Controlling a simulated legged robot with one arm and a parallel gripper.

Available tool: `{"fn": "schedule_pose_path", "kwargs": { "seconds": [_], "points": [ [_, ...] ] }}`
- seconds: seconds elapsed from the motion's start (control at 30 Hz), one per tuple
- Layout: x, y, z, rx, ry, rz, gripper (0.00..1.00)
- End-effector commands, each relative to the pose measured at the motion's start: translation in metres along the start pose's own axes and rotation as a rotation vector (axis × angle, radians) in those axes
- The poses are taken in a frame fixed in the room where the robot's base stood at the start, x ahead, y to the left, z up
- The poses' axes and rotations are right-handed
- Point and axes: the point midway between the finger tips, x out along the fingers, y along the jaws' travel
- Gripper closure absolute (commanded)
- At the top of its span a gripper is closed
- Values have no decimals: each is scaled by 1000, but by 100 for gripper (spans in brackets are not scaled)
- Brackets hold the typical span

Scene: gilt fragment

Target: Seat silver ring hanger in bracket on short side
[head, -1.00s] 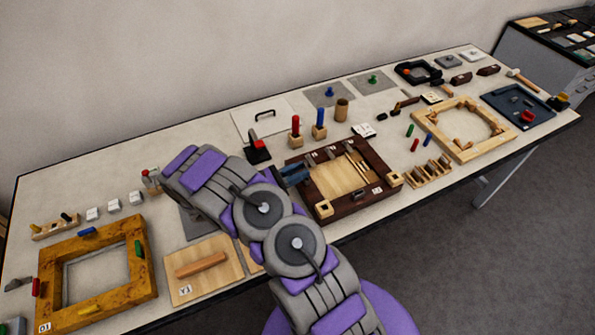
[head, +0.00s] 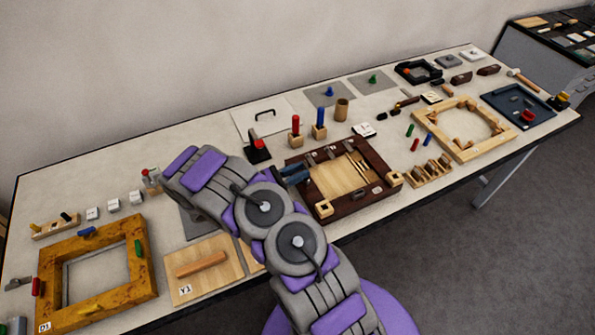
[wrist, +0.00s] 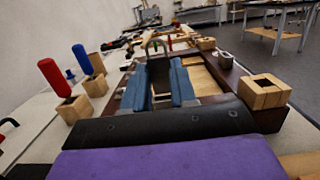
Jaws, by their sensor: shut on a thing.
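The dark brown frame (head: 352,206) lies on the table with a pale wood panel inside it. It also shows in the wrist view (wrist: 268,116). My gripper (head: 298,174) is at the frame's left short side, with its blue fingers low over it. In the wrist view my gripper (wrist: 162,66) is shut on the silver ring hanger (wrist: 158,41), whose arch stands up at the fingertips. The hanger is too small to make out in the head view. The fingers hide its lower part, and I cannot tell whether it touches a bracket.
Wooden socket blocks (wrist: 264,91) sit at the frame's corners. A red-handled peg (head: 295,127) and a blue-handled peg (head: 319,120) stand in blocks behind it. A yellow-brown frame (head: 143,262) lies left, and a light octagonal-opening frame (head: 478,151) right.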

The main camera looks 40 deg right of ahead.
Motion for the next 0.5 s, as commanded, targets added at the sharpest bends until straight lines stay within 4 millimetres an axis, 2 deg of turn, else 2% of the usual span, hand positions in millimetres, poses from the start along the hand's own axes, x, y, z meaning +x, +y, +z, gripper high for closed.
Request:
{"fn": "schedule_pose_path", "kwargs": {
  "seconds": [0.5],
  "points": [
    [-2, 0, -12, -1, 0, 0, 100]
  ]
}}
